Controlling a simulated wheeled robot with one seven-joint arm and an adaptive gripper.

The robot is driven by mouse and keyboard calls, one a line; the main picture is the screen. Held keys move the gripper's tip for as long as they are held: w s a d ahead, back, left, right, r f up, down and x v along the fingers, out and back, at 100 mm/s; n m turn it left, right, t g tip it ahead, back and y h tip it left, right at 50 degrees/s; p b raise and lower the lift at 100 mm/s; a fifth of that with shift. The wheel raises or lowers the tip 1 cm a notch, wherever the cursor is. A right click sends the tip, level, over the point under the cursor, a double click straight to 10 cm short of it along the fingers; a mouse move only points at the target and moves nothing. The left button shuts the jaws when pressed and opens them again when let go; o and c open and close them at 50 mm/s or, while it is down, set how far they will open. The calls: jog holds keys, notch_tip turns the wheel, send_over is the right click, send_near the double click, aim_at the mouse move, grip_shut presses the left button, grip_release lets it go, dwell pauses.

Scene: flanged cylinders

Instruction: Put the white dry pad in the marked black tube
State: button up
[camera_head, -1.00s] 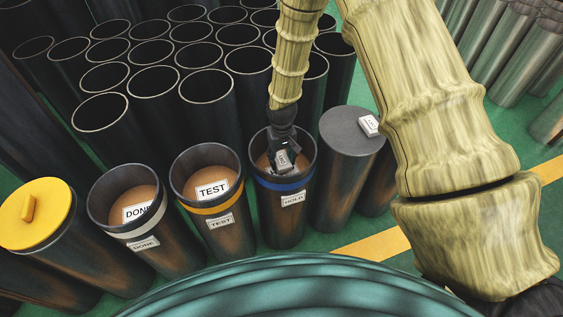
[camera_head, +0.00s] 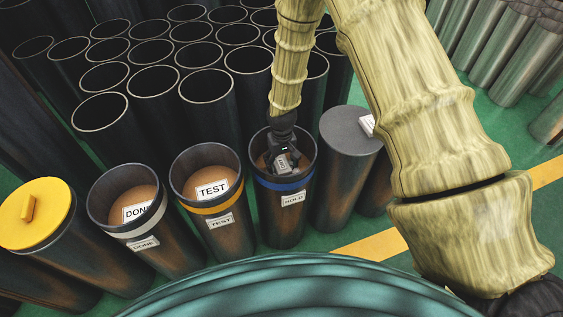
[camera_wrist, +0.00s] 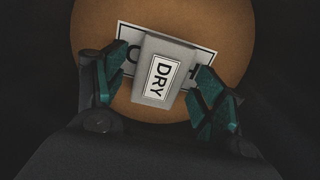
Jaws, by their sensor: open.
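The white pad marked DRY (camera_wrist: 163,72) lies over a white lettered card (camera_wrist: 128,50) on the brown floor (camera_wrist: 225,38) inside a black tube. In the head view this is the black tube with a blue band and a HOLD label (camera_head: 287,205). My gripper (camera_wrist: 160,95) reaches down into that tube with its teal-padded fingers apart on either side of the pad. Gaps show between fingers and pad. In the head view my gripper (camera_head: 282,162) partly hides the pad.
To the left stand a tube labelled TEST (camera_head: 222,232), a tube labelled DONE (camera_head: 145,243) and a yellow-lidded tube (camera_head: 37,212). A grey-lidded tube (camera_head: 345,130) on the right bears another small white pad (camera_head: 366,126), partly behind my arm. Several empty black tubes (camera_head: 153,82) crowd behind.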

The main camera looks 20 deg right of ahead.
aim_at(282, 164)
jog(key=shift+r, duration=0.1)
notch_tip(282, 164, up, 12)
dwell(0.6)
dwell(0.4)
